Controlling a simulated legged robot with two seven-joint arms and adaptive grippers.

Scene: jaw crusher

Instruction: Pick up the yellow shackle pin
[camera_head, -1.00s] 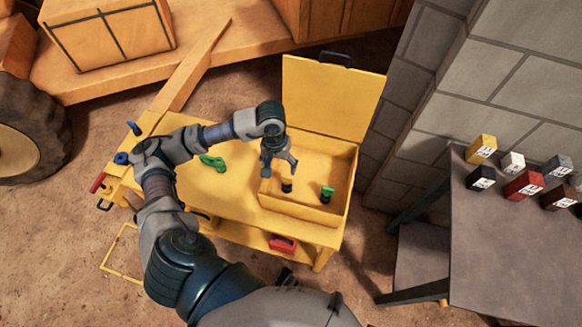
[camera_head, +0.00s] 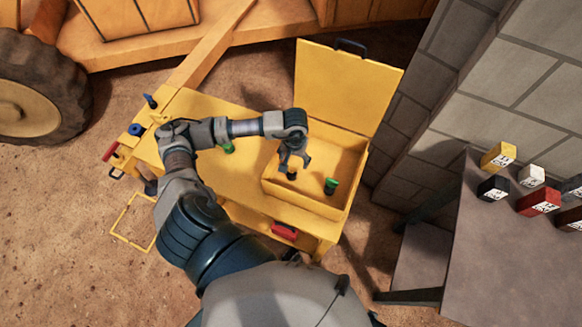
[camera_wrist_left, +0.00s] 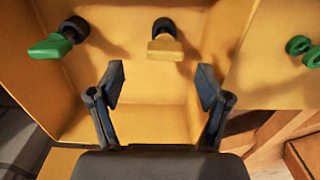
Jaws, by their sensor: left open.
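The yellow shackle pin (camera_wrist_left: 165,47) stands in the yellow box, seen in the left wrist view with its flat yellow head and black end. In the head view only its dark part (camera_head: 291,177) shows clearly, just below my left gripper (camera_head: 295,165); the gripper hides the rest. My left gripper, also in the left wrist view (camera_wrist_left: 161,83), is open and empty. The pin lies beyond the gap between its fingertips, apart from both. My right gripper is in neither view.
A green pin (camera_head: 331,186) stands in the same box (camera_head: 310,207), to the right. The raised lid (camera_head: 345,90) stands behind. A green shackle (camera_wrist_left: 304,50) lies outside the box, mostly hidden by my arm in the head view. A grey table (camera_head: 510,260) with small blocks is at right.

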